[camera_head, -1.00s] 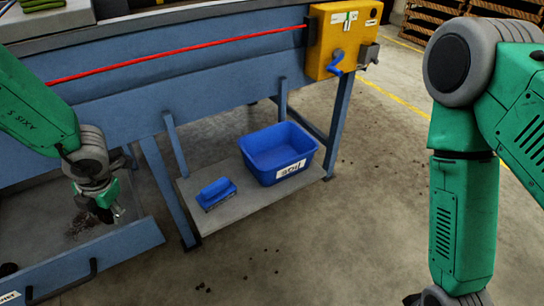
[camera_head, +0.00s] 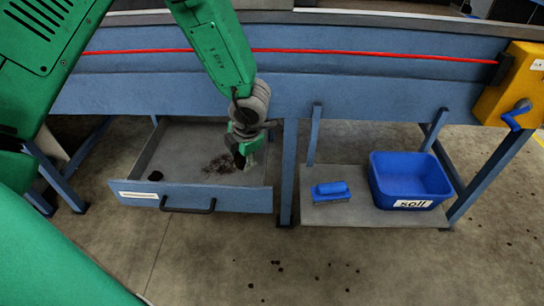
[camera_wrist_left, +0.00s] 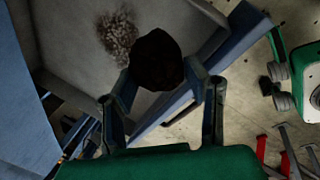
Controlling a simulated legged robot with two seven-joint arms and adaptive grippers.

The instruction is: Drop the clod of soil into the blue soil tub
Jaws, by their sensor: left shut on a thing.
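My left gripper (camera_head: 243,160) is shut on a dark brown clod of soil (camera_wrist_left: 157,60), which sits between the fingertips in the left wrist view. In the head view the gripper points down over the right part of the open drawer, and the clod is a small dark shape there. The blue soil tub (camera_head: 410,180) stands on the low grey shelf to the right of the gripper, with a white "soil" label on its front. It looks empty inside. My right gripper is not in the head view.
The drawer (camera_head: 190,197) holds loose dirt (camera_head: 220,163) and a small dark lump (camera_head: 155,175). A blue brush (camera_head: 331,191) lies on the shelf (camera_head: 350,212) left of the tub. A table leg (camera_head: 288,170) stands between drawer and shelf. The bench frame overhangs both.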

